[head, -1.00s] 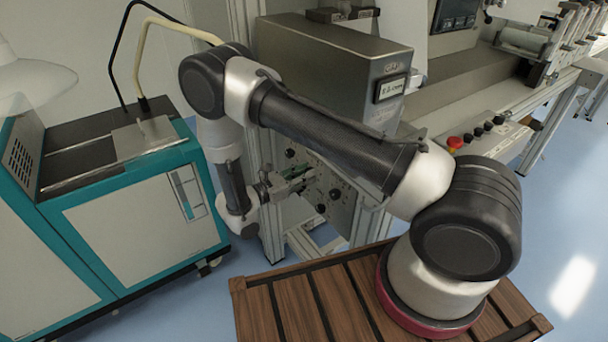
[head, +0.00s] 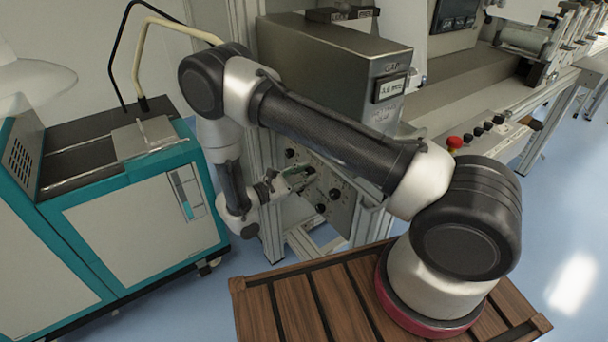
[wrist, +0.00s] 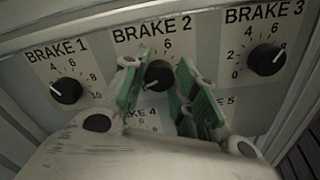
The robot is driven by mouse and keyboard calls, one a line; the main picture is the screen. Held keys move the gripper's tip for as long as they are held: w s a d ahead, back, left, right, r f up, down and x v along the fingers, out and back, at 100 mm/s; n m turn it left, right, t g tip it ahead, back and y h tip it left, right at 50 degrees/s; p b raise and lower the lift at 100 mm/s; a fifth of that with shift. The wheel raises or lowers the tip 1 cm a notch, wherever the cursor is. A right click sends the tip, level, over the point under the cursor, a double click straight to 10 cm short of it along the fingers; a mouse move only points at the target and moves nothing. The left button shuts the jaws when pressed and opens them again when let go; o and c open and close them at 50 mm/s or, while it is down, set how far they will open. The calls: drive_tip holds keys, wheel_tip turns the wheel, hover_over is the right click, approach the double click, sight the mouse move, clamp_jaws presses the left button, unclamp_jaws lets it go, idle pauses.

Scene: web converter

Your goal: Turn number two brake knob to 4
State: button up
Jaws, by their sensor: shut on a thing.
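The number two brake knob (wrist: 158,75) is black and round, under the label BRAKE 2 in the wrist view. Its white mark points to the lower left. The figure 6 shows above it; much of its dial is hidden by the fingers. My gripper (wrist: 157,88) has its green-padded fingers on either side of this knob, shut on it. In the head view my gripper (head: 302,178) is at the machine's knob panel (head: 345,205), and the held knob cannot be made out there.
The brake 1 knob (wrist: 67,90) is to the left and the brake 3 knob (wrist: 267,58) to the right. Labels for brakes 4 and 5 are partly hidden below. A grey box with a display (head: 391,88) overhangs the panel. A teal cabinet (head: 140,225) stands left of my arm.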

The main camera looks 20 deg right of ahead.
drive_tip(key=m, duration=0.4)
drive_tip(key=shift+s+m, duration=0.1)
drive_tip(key=shift+m, duration=0.2)
drive_tip(key=m, duration=0.3)
drive_tip(key=shift+f+m, duration=0.1)
drive_tip(key=shift+m, duration=0.2)
drive_tip(key=m, duration=0.4)
drive_tip(key=shift+f, duration=0.1)
drive_tip(key=shift+m, duration=1.8)
drive_tip(key=shift+f, duration=0.1)
drive_tip(key=o, duration=1)
